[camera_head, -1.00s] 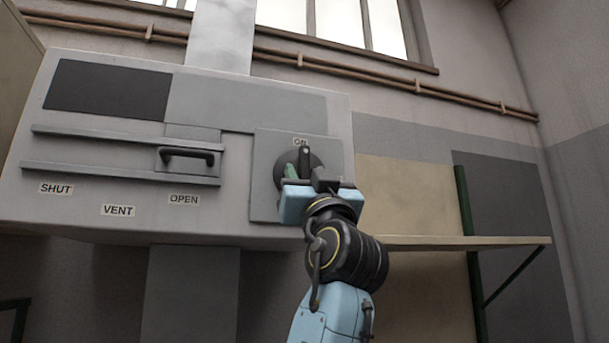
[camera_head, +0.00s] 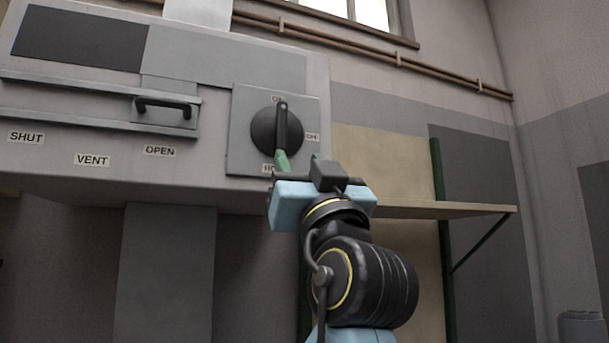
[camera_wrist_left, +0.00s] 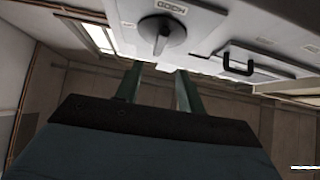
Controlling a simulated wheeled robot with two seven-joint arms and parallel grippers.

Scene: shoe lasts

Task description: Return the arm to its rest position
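My left gripper (camera_head: 299,160) is just below and right of the round black knob (camera_head: 277,128) in the head view. Its two green fingers are apart with nothing between them; the wrist view also shows the empty gap of the gripper (camera_wrist_left: 159,72). The knob's pointer is upright, toward the top label, which reads ON. The knob also shows in the left wrist view (camera_wrist_left: 161,35), apart from the fingers. The bottom label is partly hidden by a finger. My right gripper is not in view.
A black slide handle (camera_head: 164,106) stands above the OPEN label (camera_head: 159,151), with SHUT and VENT labels further left. A wall shelf (camera_head: 445,210) with a green bracket is to the right of my gripper.

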